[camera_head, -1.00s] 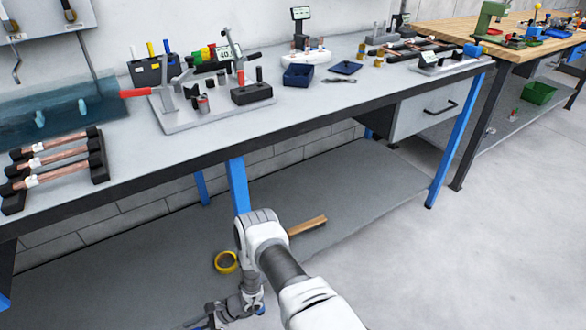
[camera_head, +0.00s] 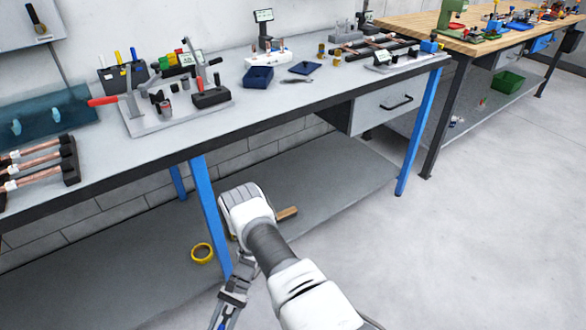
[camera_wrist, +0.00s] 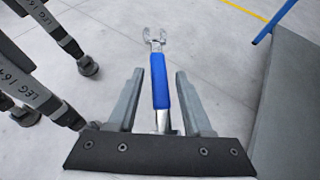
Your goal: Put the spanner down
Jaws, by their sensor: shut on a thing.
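The spanner (camera_wrist: 159,80) has a blue handle and a bright open-ended metal head. In the wrist view it lies between the two grey fingers of my gripper (camera_wrist: 160,74), which is shut on its handle. The head points away from my gripper, over the grey floor. In the head view my gripper (camera_head: 232,298) hangs low in front of the workbench, beside its blue leg and below the top. There the spanner is mostly hidden or too small to make out.
The workbench top (camera_head: 330,97) has a bare strip along its front. A clamp fixture (camera_head: 165,100), blue tray (camera_head: 257,77), flat blue lid (camera_head: 305,68) and copper tubes on a rack (camera_head: 35,165) stand on it. Yellow tape (camera_head: 202,253) lies on the lower shelf (camera_head: 330,185).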

